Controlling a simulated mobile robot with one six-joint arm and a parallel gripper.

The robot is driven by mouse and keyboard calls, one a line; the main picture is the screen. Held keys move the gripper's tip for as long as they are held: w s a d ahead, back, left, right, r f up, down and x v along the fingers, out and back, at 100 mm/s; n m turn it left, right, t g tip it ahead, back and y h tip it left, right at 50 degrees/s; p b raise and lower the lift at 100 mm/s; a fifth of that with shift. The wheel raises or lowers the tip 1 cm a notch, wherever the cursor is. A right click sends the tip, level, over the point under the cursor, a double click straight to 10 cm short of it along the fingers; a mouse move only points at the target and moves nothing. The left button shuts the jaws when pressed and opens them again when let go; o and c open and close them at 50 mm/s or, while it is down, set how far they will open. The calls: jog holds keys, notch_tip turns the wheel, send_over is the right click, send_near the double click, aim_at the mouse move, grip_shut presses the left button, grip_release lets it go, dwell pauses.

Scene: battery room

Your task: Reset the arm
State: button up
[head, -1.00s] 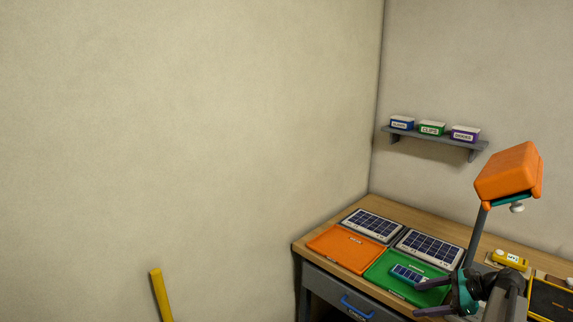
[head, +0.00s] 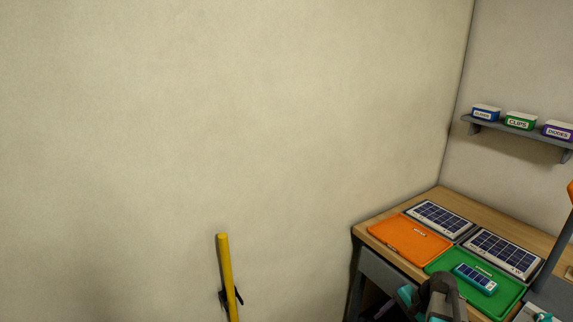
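Part of my arm (head: 440,292), dark grey with teal parts, shows at the bottom right of the head view, in front of the workbench. The end of my gripper (head: 386,308) is only partly in view low by the bench's front, and its fingers are too unclear to tell open from shut. A small teal device with a solar panel (head: 475,279) lies on a green tray (head: 510,297), apart from my arm.
The wooden bench (head: 440,197) stands in the right corner. It bears an orange tray (head: 405,240) and two solar panels (head: 440,218). A shelf (head: 520,134) holds labelled boxes. A yellow pole (head: 226,275) stands by the bare left wall.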

jog(key=s+a+f+n+g+h, duration=0.1)
jog(key=s+a+f+n+h, duration=0.2)
jog(key=a+n, duration=0.4)
jog(key=s+a+f+n+h, duration=0.2)
jog(key=a+f+n, duration=0.3)
jog(key=a, duration=0.5)
jog(key=s+f+g+b, duration=0.6)
jog(key=s+f+b, duration=0.4)
jog(key=s+f, duration=1.5)
notch_tip(320, 180, down, 2)
jog(key=shift+s+d+f, duration=0.15)
jog(key=shift+d, duration=0.1)
